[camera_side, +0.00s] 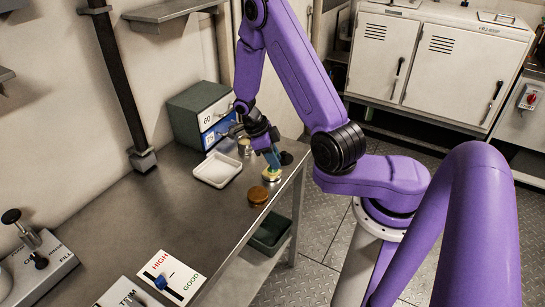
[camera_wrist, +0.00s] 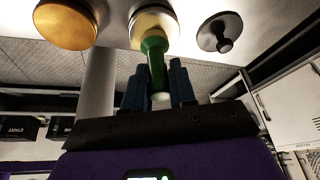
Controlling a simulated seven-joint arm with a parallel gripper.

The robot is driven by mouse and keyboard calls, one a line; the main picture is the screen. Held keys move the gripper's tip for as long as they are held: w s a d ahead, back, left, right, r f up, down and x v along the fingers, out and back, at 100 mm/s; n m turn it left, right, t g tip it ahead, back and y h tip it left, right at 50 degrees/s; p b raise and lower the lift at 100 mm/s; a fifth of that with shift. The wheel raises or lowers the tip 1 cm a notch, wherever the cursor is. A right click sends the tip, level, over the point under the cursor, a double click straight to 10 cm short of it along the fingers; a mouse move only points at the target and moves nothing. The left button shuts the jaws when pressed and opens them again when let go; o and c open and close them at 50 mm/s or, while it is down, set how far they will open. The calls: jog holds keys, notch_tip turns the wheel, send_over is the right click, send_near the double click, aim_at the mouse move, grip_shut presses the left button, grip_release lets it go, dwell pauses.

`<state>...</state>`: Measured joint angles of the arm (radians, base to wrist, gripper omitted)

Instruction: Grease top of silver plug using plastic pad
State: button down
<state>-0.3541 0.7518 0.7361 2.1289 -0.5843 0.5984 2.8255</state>
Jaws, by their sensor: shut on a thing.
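My gripper (camera_side: 270,155) is low over the bench near its right edge, shut on a green-handled tool (camera_wrist: 155,62), which seems to be the plastic pad. The tool's far end meets a pale round disc with a yellowish rim (camera_wrist: 150,20), which also shows below my gripper in the side view (camera_side: 271,175). I cannot tell whether this disc is part of the tool or the top of a plug. A dark grey plug with a knob (camera_wrist: 220,33) stands to the right in the wrist view. A golden-brown disc (camera_wrist: 64,25) is to the left; it also shows in the side view (camera_side: 258,195).
A white tray (camera_side: 217,183) lies left of my gripper on the metal bench (camera_side: 150,218). A small metallic piece (camera_side: 244,147) stands behind it. A HIGH/GOOD card (camera_side: 172,277) lies in front. The middle of the bench is clear.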

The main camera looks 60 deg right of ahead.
jog(key=shift+w, duration=0.1)
jog(key=shift+w, duration=0.3)
jog(key=shift+s, duration=0.2)
dwell(0.8)
jog(key=shift+w, duration=0.3)
dwell(1.1)
jog(key=shift+s, duration=0.25)
dwell(0.4)
jog(key=shift+r, duration=0.1)
jog(key=shift+r, duration=3.45)
